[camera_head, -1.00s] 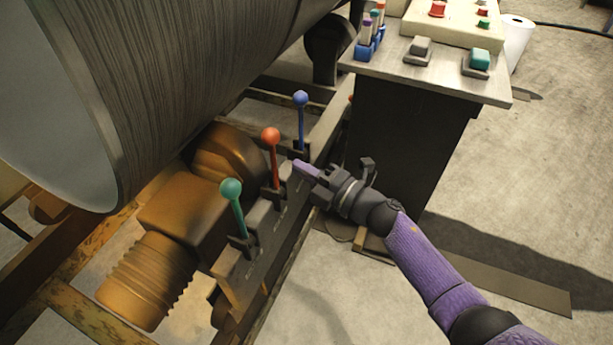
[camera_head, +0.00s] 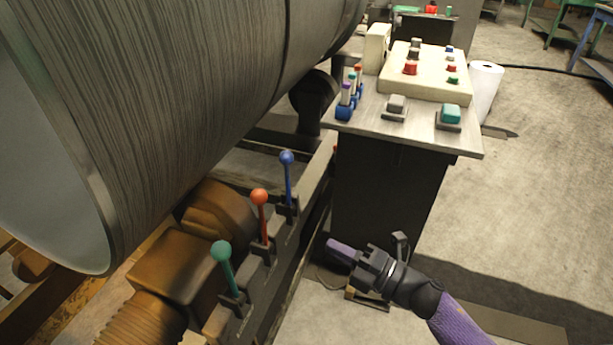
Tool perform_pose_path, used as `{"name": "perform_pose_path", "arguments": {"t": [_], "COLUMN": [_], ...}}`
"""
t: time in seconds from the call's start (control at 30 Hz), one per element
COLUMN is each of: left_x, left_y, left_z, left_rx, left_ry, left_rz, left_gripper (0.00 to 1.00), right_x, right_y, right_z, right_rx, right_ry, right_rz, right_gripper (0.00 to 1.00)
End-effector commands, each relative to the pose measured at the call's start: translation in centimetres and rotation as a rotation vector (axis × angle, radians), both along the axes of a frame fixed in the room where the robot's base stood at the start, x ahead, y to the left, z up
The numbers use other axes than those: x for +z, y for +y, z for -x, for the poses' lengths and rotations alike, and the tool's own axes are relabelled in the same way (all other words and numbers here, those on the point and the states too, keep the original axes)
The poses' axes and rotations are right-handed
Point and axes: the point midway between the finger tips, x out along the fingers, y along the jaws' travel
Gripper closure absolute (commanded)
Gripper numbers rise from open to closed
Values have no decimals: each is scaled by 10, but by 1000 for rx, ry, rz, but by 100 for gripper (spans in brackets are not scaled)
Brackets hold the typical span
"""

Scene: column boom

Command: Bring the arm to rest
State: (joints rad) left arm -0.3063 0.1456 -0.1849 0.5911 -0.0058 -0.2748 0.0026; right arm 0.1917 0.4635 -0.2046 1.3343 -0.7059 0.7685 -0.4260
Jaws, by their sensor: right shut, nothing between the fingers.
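My right gripper (camera_head: 343,251) is at the lower middle of the head view. It is shut, with nothing held, and its purple fingers point left toward the lever row. It is apart from the levers, to the right of the red-knobbed lever (camera_head: 262,215). My right arm (camera_head: 455,325) comes in from the lower right corner. My left gripper does not show.
A green-knobbed lever (camera_head: 226,268) and a blue-knobbed lever (camera_head: 288,178) flank the red one. A large steel cylinder (camera_head: 190,90) fills the upper left. A console table (camera_head: 420,135) with a button box (camera_head: 425,72) stands beyond my gripper. Open floor (camera_head: 545,200) lies right.

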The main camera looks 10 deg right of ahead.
Motion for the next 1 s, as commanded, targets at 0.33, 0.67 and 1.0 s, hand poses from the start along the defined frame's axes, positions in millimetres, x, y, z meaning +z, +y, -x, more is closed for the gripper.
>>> {"name": "perform_pose_path", "arguments": {"t": [0.33, 0.67, 1.0], "left_x": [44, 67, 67], "left_y": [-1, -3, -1], "left_z": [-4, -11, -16], "left_rx": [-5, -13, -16], "left_ry": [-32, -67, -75], "left_rz": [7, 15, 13], "left_gripper": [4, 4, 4], "right_x": [-196, -269, -268], "right_y": [-72, -72, -69], "right_z": [138, 409, 444], "right_rx": [-786, -1520, -1617], "right_ry": [1007, 1748, 1826], "right_rz": [-375, -449, -439], "right_gripper": [100, 100, 100]}}
